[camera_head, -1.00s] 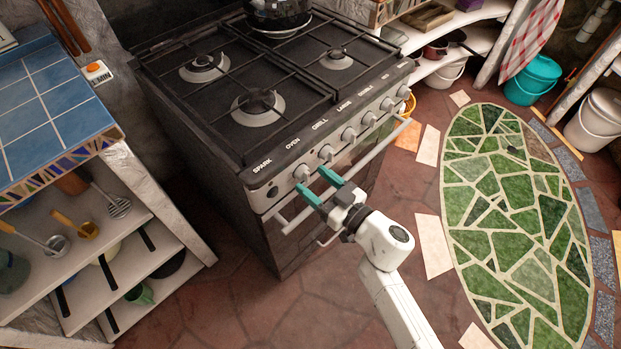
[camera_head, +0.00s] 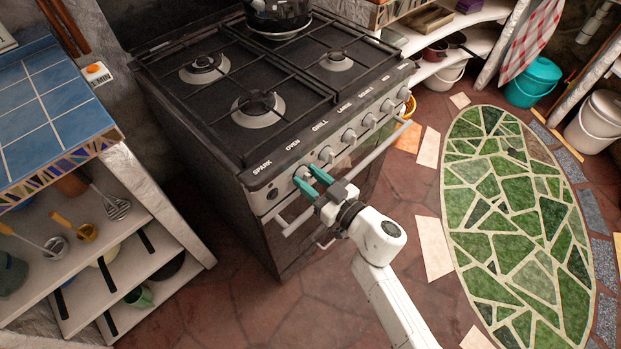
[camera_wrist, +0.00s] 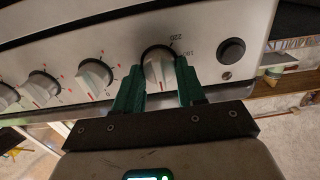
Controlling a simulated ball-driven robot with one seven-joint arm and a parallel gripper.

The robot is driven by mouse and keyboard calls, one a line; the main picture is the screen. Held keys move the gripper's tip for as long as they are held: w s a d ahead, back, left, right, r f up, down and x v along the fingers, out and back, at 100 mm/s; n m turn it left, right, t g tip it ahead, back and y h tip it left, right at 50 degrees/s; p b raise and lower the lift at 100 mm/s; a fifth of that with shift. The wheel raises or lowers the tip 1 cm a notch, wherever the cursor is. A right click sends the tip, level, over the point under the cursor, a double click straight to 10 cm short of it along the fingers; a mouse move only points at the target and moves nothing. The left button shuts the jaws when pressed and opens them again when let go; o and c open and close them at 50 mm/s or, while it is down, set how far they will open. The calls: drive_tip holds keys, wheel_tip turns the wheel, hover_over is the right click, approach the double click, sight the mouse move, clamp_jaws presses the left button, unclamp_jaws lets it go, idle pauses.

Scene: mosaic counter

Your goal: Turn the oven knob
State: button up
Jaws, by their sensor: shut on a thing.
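The oven knob (camera_head: 301,172) is the first silver knob to the right of the spark button, on the stove's front panel below the label OVEN. In the wrist view the knob (camera_wrist: 160,72) stands between the two green fingers, with a dial scale beside it and a red mark low on its face. My gripper (camera_head: 307,178) is at the panel, shut on this knob with one finger on each side. The wrist view shows my gripper (camera_wrist: 159,82) from behind; the fingers hide the knob's sides.
Other knobs (camera_head: 326,153) run along the panel to the right. The black spark button (camera_wrist: 231,50) is close by. The oven's handle bar (camera_head: 340,176) runs below the knobs. A blue-tiled counter (camera_head: 50,100) stands left. The floor right of the stove is open, with a green mosaic (camera_head: 515,210).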

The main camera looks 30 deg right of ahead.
drive_tip(key=shift+c, duration=0.9)
drive_tip(key=shift+n, duration=0.3)
drive_tip(key=n, duration=0.2)
drive_tip(key=shift+n+p, duration=0.3)
drive_tip(key=shift+p, duration=0.05)
drive_tip(key=n, duration=0.6)
drive_tip(key=shift+a+f, duration=0.1)
drive_tip(key=shift+a, duration=0.05)
drive_tip(key=n+b, duration=0.1)
drive_tip(key=n, duration=0.4)
drive_tip(key=shift+f+n+b, duration=0.15)
drive_tip(key=shift+n+b, duration=0.2)
drive_tip(key=shift+n, duration=0.05)
drive_tip(key=n+b, duration=0.1)
drive_tip(key=n, duration=0.3)
drive_tip(key=shift+n, duration=0.3)
drive_tip(key=shift+s+b, duration=0.1)
drive_tip(key=shift+b, duration=0.2)
